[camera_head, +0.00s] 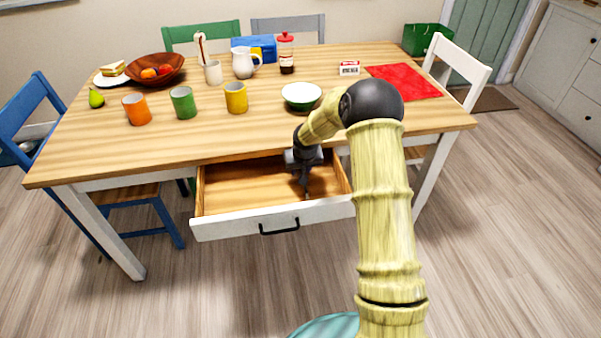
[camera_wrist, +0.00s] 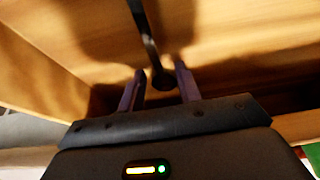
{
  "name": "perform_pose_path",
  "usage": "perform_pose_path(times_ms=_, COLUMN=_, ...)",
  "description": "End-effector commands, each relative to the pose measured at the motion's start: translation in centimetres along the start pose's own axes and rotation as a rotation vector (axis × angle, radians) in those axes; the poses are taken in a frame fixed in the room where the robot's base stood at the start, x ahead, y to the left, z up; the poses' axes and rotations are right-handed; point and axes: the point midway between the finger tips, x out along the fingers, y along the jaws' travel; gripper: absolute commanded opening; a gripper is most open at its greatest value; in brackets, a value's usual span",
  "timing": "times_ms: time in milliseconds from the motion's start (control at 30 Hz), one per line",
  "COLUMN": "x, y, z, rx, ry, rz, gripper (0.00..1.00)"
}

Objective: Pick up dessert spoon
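The dessert spoon (camera_wrist: 150,42) shows in the wrist view as a thin dark shaft on the wooden drawer floor. It runs from the top edge down to a rounded end between my fingertips; I cannot tell whether that end is the bowl or the handle tip. My gripper (camera_wrist: 158,74) is open, one finger on each side of that end, with visible gaps. In the head view my gripper (camera_head: 305,188) reaches down into the right part of the open drawer (camera_head: 245,222). The spoon cannot be made out there, with my arm in the way.
The drawer's walls stand close around my gripper, and the wooden table (camera_head: 230,135) overhangs its back. A green bowl (camera_head: 301,96) stands on the table near my arm. Orange (camera_head: 137,110), green (camera_head: 183,103) and yellow (camera_head: 236,98) mugs stand farther left. The drawer's left part looks empty.

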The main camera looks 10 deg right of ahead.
Motion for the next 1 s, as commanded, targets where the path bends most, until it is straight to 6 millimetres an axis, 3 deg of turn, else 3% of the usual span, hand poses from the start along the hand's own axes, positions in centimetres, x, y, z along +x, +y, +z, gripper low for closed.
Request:
perform_pose_path(times_ms=200, x=0.2, y=-0.1, z=0.1, rx=0.0, ry=0.0, rz=0.0, gripper=0.34)
perform_pose_path(times_ms=333, x=0.2, y=0.0, z=0.1, rx=0.0, ry=0.0, rz=0.0, gripper=0.11)
perform_pose_path(times_ms=367, x=0.2, y=0.0, z=0.1, rx=0.0, ry=0.0, rz=0.0, gripper=0.09)
perform_pose_path(times_ms=667, x=0.1, y=0.0, z=0.0, rx=0.0, ry=0.0, rz=0.0, gripper=0.08)
perform_pose_path(times_ms=833, x=-1.4, y=0.0, z=-0.6, rx=0.001, ry=0.002, rz=0.0, gripper=0.08)
perform_pose_path(times_ms=1000, x=-1.9, y=0.0, z=1.4, rx=-0.002, ry=-0.002, rz=0.001, gripper=0.08)
